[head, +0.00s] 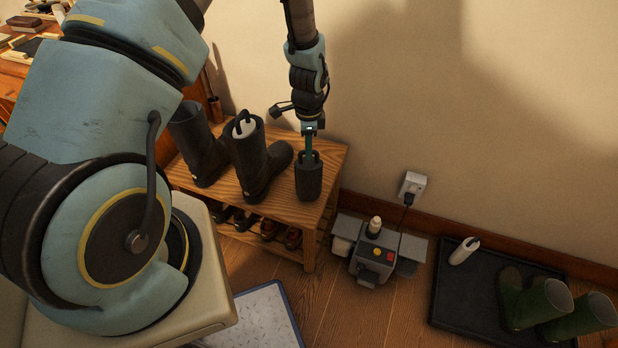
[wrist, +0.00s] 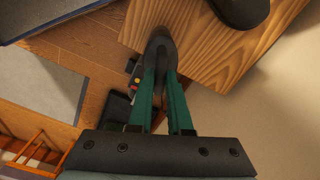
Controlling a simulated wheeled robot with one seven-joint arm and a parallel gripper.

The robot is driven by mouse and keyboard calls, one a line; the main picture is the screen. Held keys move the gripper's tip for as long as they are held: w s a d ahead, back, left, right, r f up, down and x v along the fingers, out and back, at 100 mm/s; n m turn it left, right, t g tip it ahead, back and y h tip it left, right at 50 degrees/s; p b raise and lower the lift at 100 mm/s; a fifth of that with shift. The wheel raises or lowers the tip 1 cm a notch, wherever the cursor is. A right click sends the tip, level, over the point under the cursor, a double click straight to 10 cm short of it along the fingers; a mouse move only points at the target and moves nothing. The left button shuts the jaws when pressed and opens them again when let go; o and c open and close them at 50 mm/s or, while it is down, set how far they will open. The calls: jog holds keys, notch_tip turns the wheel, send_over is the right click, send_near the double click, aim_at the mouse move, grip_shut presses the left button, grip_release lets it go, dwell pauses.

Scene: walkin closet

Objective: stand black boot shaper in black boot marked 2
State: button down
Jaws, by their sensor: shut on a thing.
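The black boot shaper (head: 309,180) is upright at the right end of the wooden bench. My gripper (head: 308,150) points down and is shut on its top. I cannot tell whether its base touches the bench. In the wrist view the green fingers of my gripper (wrist: 160,80) reach to the dark shaper (wrist: 160,48). Two black boots stand upright on the bench: the left boot (head: 199,148) shows no shaper, and the right boot (head: 256,165) has a white shaper (head: 243,127) in its shaft. The number marks are too small to read.
The bench (head: 285,215) has shoes on its lower shelf. A grey machine with buttons (head: 374,255) stands on the floor to its right. A black tray (head: 450,300) holds green boots (head: 535,305) and a white shaper (head: 464,250). The wall is close behind the bench.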

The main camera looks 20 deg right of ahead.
jog(key=shift+r, duration=0.1)
jog(key=shift+r+p, duration=0.95)
jog(key=shift+r, duration=0.45)
jog(key=shift+s, duration=0.1)
